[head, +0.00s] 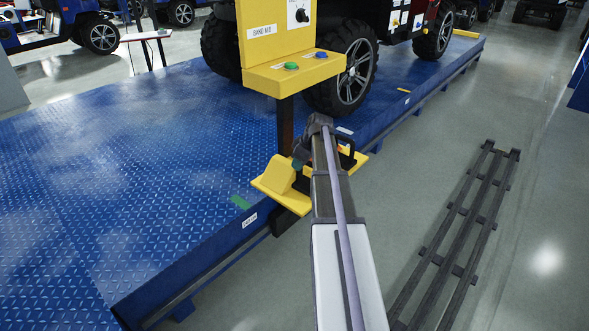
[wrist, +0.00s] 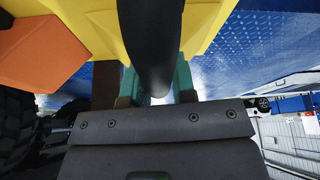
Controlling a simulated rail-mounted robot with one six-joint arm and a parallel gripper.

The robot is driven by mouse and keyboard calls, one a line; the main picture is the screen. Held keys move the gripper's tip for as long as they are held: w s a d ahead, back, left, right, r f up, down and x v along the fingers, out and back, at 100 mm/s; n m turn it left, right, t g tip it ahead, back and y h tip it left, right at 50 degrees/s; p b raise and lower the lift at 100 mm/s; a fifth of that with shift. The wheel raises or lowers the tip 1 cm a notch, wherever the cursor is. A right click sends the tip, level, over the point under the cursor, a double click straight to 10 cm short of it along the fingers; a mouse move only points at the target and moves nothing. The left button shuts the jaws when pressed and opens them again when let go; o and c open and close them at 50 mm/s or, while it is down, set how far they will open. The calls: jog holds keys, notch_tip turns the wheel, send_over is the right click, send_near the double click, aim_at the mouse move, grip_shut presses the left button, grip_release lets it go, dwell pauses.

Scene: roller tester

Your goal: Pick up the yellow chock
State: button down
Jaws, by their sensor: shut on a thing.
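The yellow chock (head: 277,176) shows in the head view at the platform's right edge, just left of my gripper (head: 303,168). My arm hides part of it. In the wrist view, the chock's yellow body (wrist: 100,30) fills the top. A thick black handle (wrist: 152,50) runs down between the two teal fingers of my gripper (wrist: 155,88). The fingers are shut on this handle. I cannot tell whether the chock touches the yellow tray (head: 295,207) under it.
An orange block (wrist: 38,55) is close beside the yellow body. A yellow control box (head: 295,72) on a dark post (head: 285,125) stands just behind my gripper. A vehicle wheel (head: 345,70) is behind it. The blue platform (head: 130,150) is clear at left.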

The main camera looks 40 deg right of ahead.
notch_tip(320, 180, up, 10)
jog(key=p, duration=1)
jog(key=shift+r, duration=0.15)
